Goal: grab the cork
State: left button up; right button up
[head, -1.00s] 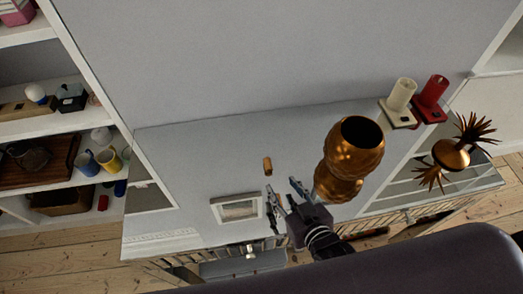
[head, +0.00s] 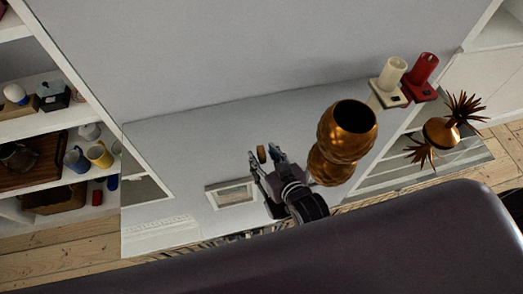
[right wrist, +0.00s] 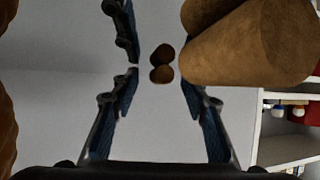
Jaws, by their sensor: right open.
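The small brown cork (head: 262,153) stands on the pale grey top of the cabinet (head: 180,160). My right gripper (head: 263,160) is open, with a finger on either side of the cork in the head view. In the right wrist view the cork (right wrist: 162,75) appears small and dark beyond and between the open fingers (right wrist: 160,98), apart from both. A second dark shape just above it looks like its reflection. My left gripper is not in view.
A copper vase (head: 345,135) stands close to the right of my right gripper. A framed picture (head: 231,194) lies to its left. Shelves with mugs (head: 98,154) stand left.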

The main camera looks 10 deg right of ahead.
jog(key=c, duration=0.9)
jog(key=shift+r, duration=0.1)
